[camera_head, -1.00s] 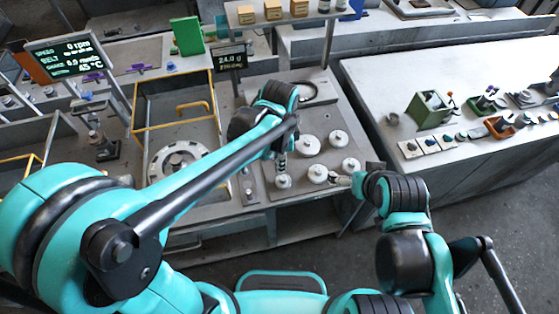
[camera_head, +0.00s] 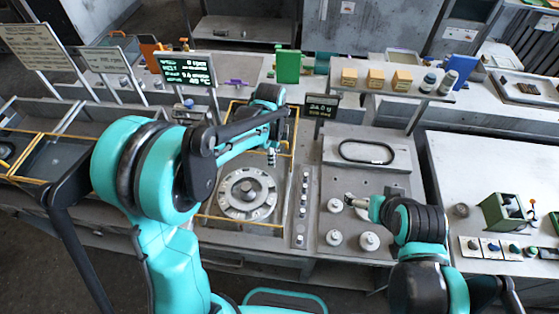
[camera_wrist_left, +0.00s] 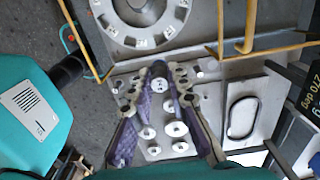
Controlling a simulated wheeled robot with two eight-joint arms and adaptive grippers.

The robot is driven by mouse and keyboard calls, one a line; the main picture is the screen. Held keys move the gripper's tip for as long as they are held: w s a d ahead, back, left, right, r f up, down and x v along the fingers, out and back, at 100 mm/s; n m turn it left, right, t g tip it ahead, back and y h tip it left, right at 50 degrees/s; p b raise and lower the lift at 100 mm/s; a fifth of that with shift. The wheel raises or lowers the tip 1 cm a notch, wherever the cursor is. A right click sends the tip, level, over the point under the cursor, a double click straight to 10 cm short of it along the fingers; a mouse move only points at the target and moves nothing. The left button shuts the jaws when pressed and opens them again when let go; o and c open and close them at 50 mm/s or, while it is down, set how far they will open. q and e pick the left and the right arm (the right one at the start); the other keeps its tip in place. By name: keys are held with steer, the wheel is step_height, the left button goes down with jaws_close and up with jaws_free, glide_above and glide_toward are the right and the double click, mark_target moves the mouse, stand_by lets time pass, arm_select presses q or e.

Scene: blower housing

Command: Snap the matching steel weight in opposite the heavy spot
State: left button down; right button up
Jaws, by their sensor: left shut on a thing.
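A round wheel (camera_head: 262,183) with marked slots around its rim lies in the yellow-railed bay. Part of it shows at the top of the left wrist view (camera_wrist_left: 158,38). My left gripper (camera_head: 271,150) is shut on a small steel weight (camera_wrist_left: 160,86), held above the bay's right side, just right of the wheel. Several pale round weights (camera_head: 334,238) stand on the grey tray plate; they also show between and below my fingers in the left wrist view (camera_wrist_left: 149,133). My right gripper (camera_head: 352,201) is low by the weights; its fingers are too small to read.
Yellow rails (camera_head: 295,132) edge the bay. A black oval ring (camera_head: 367,152) lies behind the weights. A white bench (camera_head: 470,165) with small fixtures is at right.

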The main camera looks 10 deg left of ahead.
arm_select(q)
steer(key=shift+w+a+f, duration=0.1)
steer(key=shift+a+f, duration=0.1)
step_height(320, 180, down, 14)
steer(key=b, duration=0.9)
steer(key=shift+b, duration=0.3)
steer(key=shift+f+b, duration=0.85)
steer(key=shift+f, duration=0.15)
steer(key=shift+f+b, duration=0.15)
steer(key=shift+b, duration=0.25)
steer(key=shift+f, duration=0.15)
steer(key=shift+f+b, duration=0.35)
steer(key=shift+b, duration=0.2)
steer(key=shift+f, duration=0.15)
